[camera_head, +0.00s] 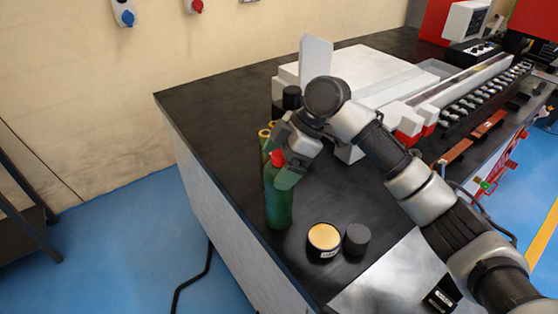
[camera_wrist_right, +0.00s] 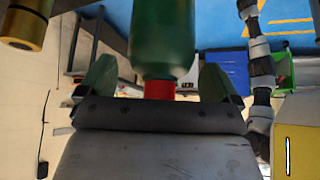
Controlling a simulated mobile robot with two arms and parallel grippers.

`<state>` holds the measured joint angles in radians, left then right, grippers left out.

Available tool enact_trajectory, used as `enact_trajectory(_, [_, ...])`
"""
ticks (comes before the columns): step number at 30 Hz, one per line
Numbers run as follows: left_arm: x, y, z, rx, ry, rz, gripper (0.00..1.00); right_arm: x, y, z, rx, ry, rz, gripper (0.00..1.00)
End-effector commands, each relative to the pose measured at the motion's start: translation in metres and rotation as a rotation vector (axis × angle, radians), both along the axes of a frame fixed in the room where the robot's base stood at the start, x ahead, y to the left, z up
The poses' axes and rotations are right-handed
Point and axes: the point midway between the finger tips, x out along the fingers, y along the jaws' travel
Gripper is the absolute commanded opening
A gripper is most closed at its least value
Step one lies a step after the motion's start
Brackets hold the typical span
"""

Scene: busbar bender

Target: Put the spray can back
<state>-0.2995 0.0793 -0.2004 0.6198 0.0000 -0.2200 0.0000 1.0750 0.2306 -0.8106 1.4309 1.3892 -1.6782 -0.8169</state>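The green spray can (camera_head: 278,203) with a red top stands upright on the black worktop, near its left edge. My right gripper (camera_head: 285,171) is at the can's upper part, coming from behind and to the right. In the right wrist view, the can (camera_wrist_right: 163,40) and its red top (camera_wrist_right: 160,89) lie between the two green fingertips (camera_wrist_right: 158,72). A gap shows on each side, so the gripper looks open around the can, not closed on it. My left gripper is not in view.
Brass-topped cylinders (camera_head: 264,134) stand just behind the can, partly hidden by my gripper. A round tin with a yellow top (camera_head: 323,237) and a black cylinder (camera_head: 356,239) stand in front to the right. A white machine (camera_head: 365,75) fills the worktop behind.

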Motion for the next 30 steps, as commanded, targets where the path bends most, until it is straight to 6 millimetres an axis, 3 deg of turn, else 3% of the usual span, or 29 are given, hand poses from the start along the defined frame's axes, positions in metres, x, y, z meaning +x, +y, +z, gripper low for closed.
enact_trajectory(11, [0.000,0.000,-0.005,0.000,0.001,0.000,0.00,0.002,-0.006,0.009,0.001,-0.001,-0.001,0.93])
enact_trajectory(24, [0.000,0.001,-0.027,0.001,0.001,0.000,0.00,0.013,-0.051,0.082,0.001,-0.002,-0.002,0.93])
enact_trajectory(30, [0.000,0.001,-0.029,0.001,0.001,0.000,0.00,0.015,-0.062,0.100,0.001,-0.001,-0.001,0.93])
